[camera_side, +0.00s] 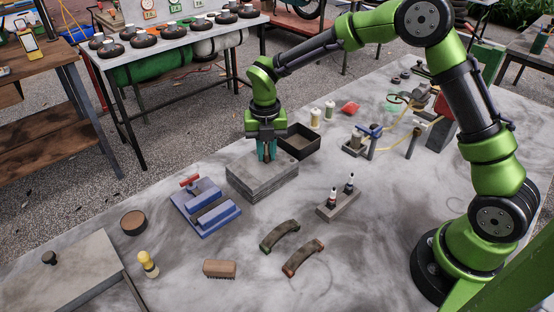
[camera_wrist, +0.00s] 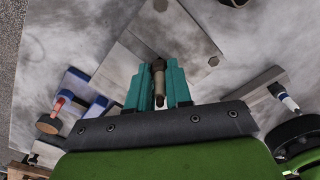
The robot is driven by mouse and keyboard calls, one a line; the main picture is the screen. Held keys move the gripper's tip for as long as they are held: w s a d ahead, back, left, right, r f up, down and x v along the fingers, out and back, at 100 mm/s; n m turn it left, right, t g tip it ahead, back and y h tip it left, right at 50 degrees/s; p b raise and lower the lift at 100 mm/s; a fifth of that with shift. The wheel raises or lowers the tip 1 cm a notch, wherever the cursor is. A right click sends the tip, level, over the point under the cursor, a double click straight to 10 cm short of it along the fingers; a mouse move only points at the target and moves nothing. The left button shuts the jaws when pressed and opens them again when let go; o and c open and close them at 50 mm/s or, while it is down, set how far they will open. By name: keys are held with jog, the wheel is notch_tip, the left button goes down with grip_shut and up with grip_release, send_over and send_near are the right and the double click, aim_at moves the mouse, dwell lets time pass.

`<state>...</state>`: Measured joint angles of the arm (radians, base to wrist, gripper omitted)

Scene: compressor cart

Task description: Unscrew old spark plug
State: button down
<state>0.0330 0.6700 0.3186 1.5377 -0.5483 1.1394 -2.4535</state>
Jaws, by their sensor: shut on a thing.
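My gripper (camera_side: 267,155) points down over the grey metal block (camera_side: 262,182) in the side view. In the wrist view my gripper's teal fingers (camera_wrist: 158,72) are shut on a brownish old spark plug (camera_wrist: 158,75). The plug stands between the fingers over the block's top plate (camera_wrist: 180,30); whether it is still seated in the block cannot be told. In the side view the fingers hide the plug. Two spark plugs with white tops, one (camera_side: 349,183) behind the other (camera_side: 332,197), stand in a small grey holder (camera_side: 338,208) right of the block.
A black open bin (camera_side: 299,146) stands just behind the block. A blue vise (camera_side: 205,208) with a red handle is at its left front. Two curved brake shoes (camera_side: 280,236), a brush (camera_side: 219,269) and a round tin (camera_side: 133,222) lie nearer. Bare table lies between them.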

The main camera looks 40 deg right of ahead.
jog(key=n, duration=0.3)
jog(key=shift+n, duration=0.4)
jog(key=n, duration=0.4)
jog(key=c, duration=1.2)
grip_release()
